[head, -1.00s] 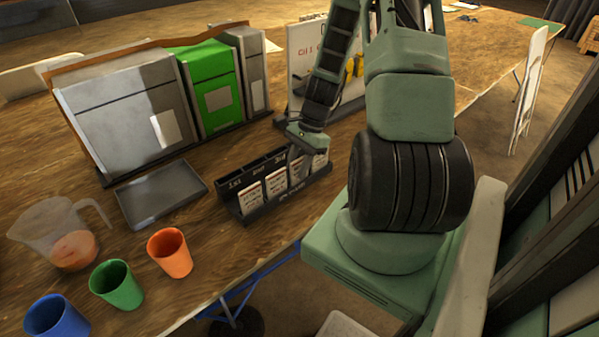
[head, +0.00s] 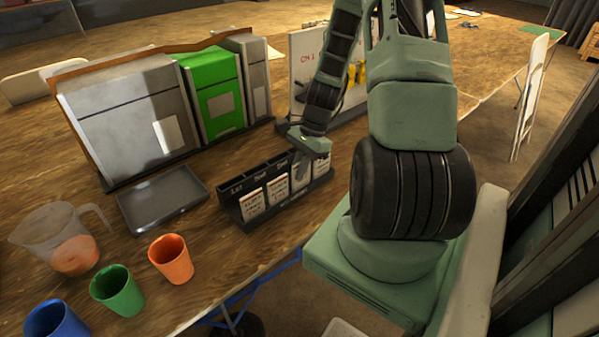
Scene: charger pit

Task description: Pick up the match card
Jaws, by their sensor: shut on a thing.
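A black card rack (head: 232,211) with marked slots stands near the front edge of the table. White printed cards stand upright in it: one at the left (head: 252,203), one beside it (head: 277,190), and one at the right end (head: 321,165). My gripper (head: 301,172) reaches down into the rack between the second card and the right-end card. It is shut on a card there, taken as the match card, at rack height. The fingers hide most of that card, and its print cannot be read.
A grey tray (head: 160,203) lies left of the rack, before grey and green machines (head: 212,88). A clear jug (head: 62,238) and orange (head: 171,259), green (head: 117,290) and blue (head: 56,318) cups stand at the left. A white board (head: 305,62) stands behind my arm.

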